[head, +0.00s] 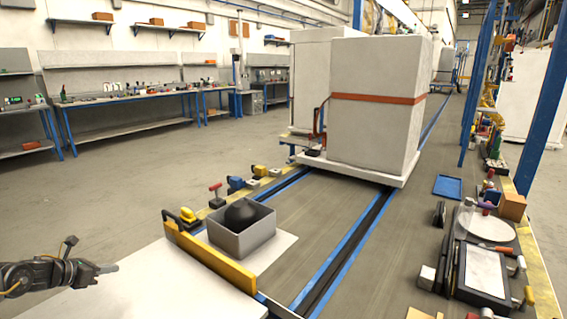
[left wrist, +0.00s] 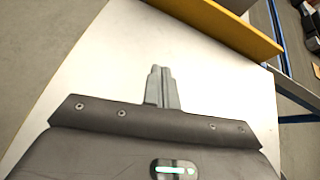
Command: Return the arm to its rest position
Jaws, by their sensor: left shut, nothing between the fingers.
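My left gripper (head: 106,268) comes in from the lower left in the head view, above the left part of a white table surface (head: 150,285). In the left wrist view the gripper's fingers (left wrist: 161,74) are together, with nothing between them, over the white surface. The gripper is apart from the yellow board (head: 212,255) that stands along the table's edge. My right gripper is not in view.
Large white blocks (head: 375,125) stand on a cart further back. Trays and tools, including a black-framed panel (head: 483,273), lie at right. Floor at left is clear.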

